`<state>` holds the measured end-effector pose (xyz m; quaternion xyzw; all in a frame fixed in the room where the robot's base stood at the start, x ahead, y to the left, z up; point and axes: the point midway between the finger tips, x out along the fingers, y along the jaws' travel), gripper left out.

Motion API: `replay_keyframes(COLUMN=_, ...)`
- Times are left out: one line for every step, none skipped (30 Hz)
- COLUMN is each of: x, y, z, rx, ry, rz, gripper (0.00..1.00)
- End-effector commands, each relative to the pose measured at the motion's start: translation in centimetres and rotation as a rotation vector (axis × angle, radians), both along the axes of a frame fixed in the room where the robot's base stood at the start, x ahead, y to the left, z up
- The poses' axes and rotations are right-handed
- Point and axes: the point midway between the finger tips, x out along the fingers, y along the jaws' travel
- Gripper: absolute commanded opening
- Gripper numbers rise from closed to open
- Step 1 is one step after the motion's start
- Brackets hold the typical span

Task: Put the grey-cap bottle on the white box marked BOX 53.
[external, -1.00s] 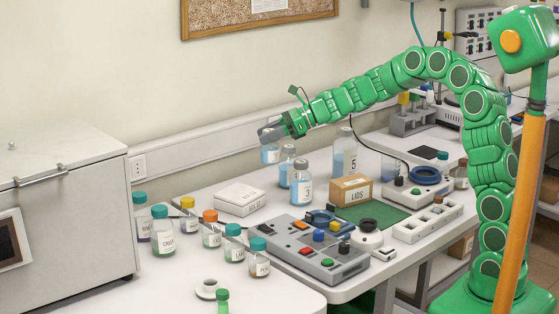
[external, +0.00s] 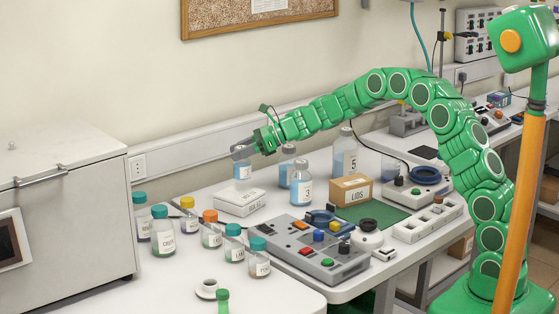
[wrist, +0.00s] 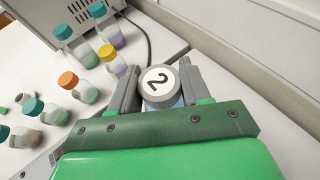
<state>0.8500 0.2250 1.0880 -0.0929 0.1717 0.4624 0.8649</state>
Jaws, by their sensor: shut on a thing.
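My gripper (external: 243,152) is shut on a grey-cap bottle (external: 242,171) with clear glass and pale blue liquid. In the wrist view its cap (wrist: 158,83), marked 2, sits between the two fingers. The bottle hangs about upright. A flat white box (external: 240,203) lies on the bench, its small lettering not readable here. In the external view the bottle is just above and behind the box's back edge in the picture, apart from its top. The box is not visible in the wrist view.
Several bottles with coloured caps, such as an orange-cap one (external: 211,229), stand left of and in front of the box. Grey-cap bottles 3 (external: 301,185) and 5 (external: 345,155) stand to the right. A grey control panel (external: 310,250) is in front. The wall runs behind.

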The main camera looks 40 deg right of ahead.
Motion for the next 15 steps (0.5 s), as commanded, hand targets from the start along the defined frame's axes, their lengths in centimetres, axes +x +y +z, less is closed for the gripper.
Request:
replay_keyframes(x=0.3, y=0.1, z=-0.4, rx=0.0, ry=0.001, rz=0.0, gripper=0.08)
replay_keyframes(x=0.4, y=0.1, z=-0.6, rx=0.0, ry=0.001, rz=0.0, gripper=0.08)
replay_keyframes(x=0.5, y=0.1, z=-0.8, rx=0.0, ry=0.002, rz=-0.001, gripper=0.08)
replay_keyframes(x=0.6, y=0.1, z=-0.8, rx=0.0, ry=0.002, rz=-0.001, gripper=0.08)
replay_keyframes(x=0.6, y=0.2, z=-0.9, rx=0.0, ry=0.002, rz=-0.001, gripper=0.08)
replay_keyframes(x=0.7, y=0.2, z=-0.9, rx=0.001, ry=0.002, rz=-0.001, gripper=0.08)
replay_keyframes(x=0.7, y=0.2, z=-1.0, rx=0.001, ry=0.002, rz=-0.001, gripper=0.08)
replay_keyframes(x=0.8, y=0.2, z=-1.1, rx=0.001, ry=0.002, rz=-0.001, gripper=0.08)
replay_keyframes(x=0.9, y=0.2, z=-1.2, rx=0.0, ry=0.002, rz=-0.001, gripper=0.08)
replay_keyframes(x=1.0, y=0.3, z=-1.3, rx=0.0, ry=0.002, rz=-0.001, gripper=0.08)
replay_keyframes(x=1.1, y=0.3, z=-1.5, rx=0.0, ry=0.002, rz=0.0, gripper=0.08)
replay_keyframes(x=1.2, y=0.3, z=-1.8, rx=0.0, ry=0.002, rz=0.0, gripper=0.08)
replay_keyframes(x=1.2, y=0.3, z=-2.3, rx=0.001, ry=0.005, rz=-0.001, gripper=0.08)
replay_keyframes(x=1.2, y=0.3, z=-2.7, rx=0.0, ry=0.004, rz=0.0, gripper=0.08)
replay_keyframes(x=1.2, y=0.3, z=-3.3, rx=0.001, ry=0.005, rz=-0.001, gripper=0.08)
